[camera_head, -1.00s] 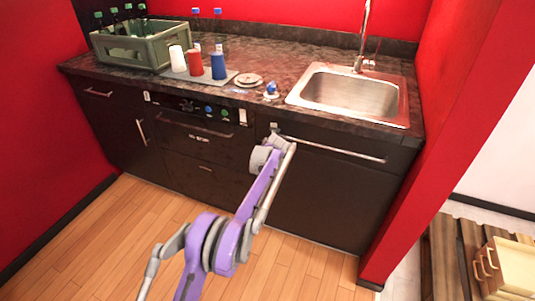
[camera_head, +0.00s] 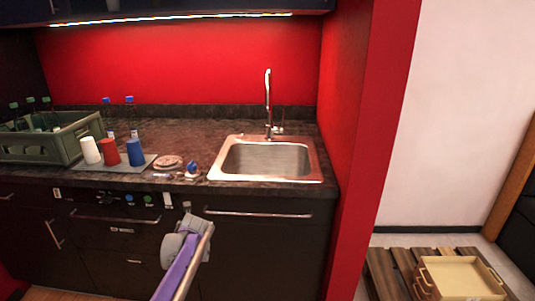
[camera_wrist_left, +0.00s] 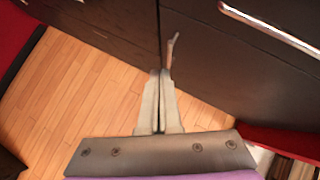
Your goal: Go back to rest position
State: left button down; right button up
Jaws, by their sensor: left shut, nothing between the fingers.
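My left gripper (camera_head: 187,207) is in front of the dark lower cabinets, below the counter's front edge, with the purple arm reaching up from the bottom of the head view. In the left wrist view the two grey fingers (camera_wrist_left: 159,75) lie together, shut and empty. They point at the dark cabinet fronts, with wooden floor (camera_wrist_left: 75,95) to the left. In the head view the gripper looks small and its fingers are hard to make out. My right gripper is in neither view.
The counter (camera_head: 240,135) holds a green crate of bottles (camera_head: 40,150), white (camera_head: 90,150), red (camera_head: 109,151) and blue (camera_head: 136,152) cups, and a sink (camera_head: 265,160). Cabinet handles (camera_head: 258,214) jut out near my gripper. A wooden tray (camera_head: 462,278) lies at the lower right.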

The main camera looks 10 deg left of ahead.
pick_arm(q)
jog(key=s+d+r+n+h, duration=0.1)
jog(key=s+d+n, duration=0.35)
jog(key=s, duration=0.25)
jog(key=s+d+r+n+g, duration=0.1)
jog(key=s+d+r+n, duration=0.15)
jog(key=s+n, duration=0.4)
jog(key=s+d+r+n+h, duration=0.1)
jog(key=s+d+n, duration=0.3)
jog(key=s, duration=0.5)
jog(key=s+d+f+n+g+h, duration=0.1)
jog(key=s+d+f+n, duration=0.2)
jog(key=s, duration=0.4)
jog(key=s+d+f+n+h, duration=0.1)
jog(key=s+f+n, duration=0.1)
jog(key=s+n, duration=0.5)
jog(key=s+d+f+n+g+h, duration=0.1)
jog(key=s+d+f+n, duration=0.2)
jog(key=s, duration=0.5)
notch_tip(320, 180, up, 18)
jog(key=w+t+p, duration=0.1)
jog(key=p, duration=1.5)
jog(key=shift+w+a+r+n, duration=0.2)
jog(key=shift+w+n, duration=0.1)
jog(key=shift+n, duration=0.1)
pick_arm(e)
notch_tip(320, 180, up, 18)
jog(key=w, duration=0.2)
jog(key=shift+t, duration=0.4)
